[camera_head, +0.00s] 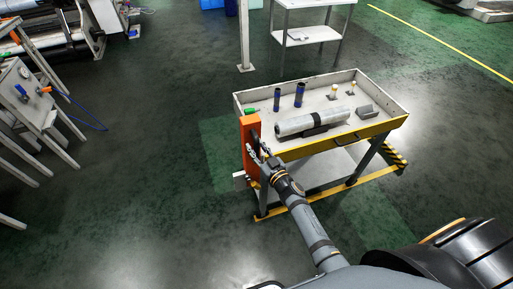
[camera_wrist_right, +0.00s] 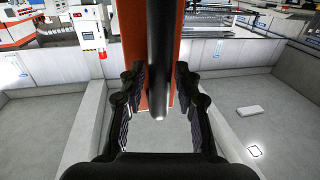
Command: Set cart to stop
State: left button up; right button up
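The cart (camera_head: 370,128) is a grey metal tray table with yellow front trim, standing on the floor in the head view. An orange upright box (camera_head: 249,128) is fixed at its left front corner. In the right wrist view, a dark vertical bar (camera_wrist_right: 161,50) stands in front of the orange box (camera_wrist_right: 132,35). My right gripper (camera_head: 257,148) is at the front of the orange box. In the right wrist view, its fingers (camera_wrist_right: 158,78) are spread, one on each side of the dark bar; I cannot tell whether they touch it. My left gripper is not in view.
On the cart lie a grey roll (camera_head: 300,124), two dark blue cylinders (camera_head: 299,95), a green piece (camera_head: 250,110) and a grey block (camera_head: 366,111). Yellow-black striping (camera_head: 394,154) shows at the cart's lower right. Open green floor lies left of the cart. A white table (camera_head: 310,36) stands behind.

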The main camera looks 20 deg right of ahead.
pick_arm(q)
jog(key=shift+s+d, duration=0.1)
pick_arm(e)
grip_shut()
jog(key=shift+d, duration=0.1)
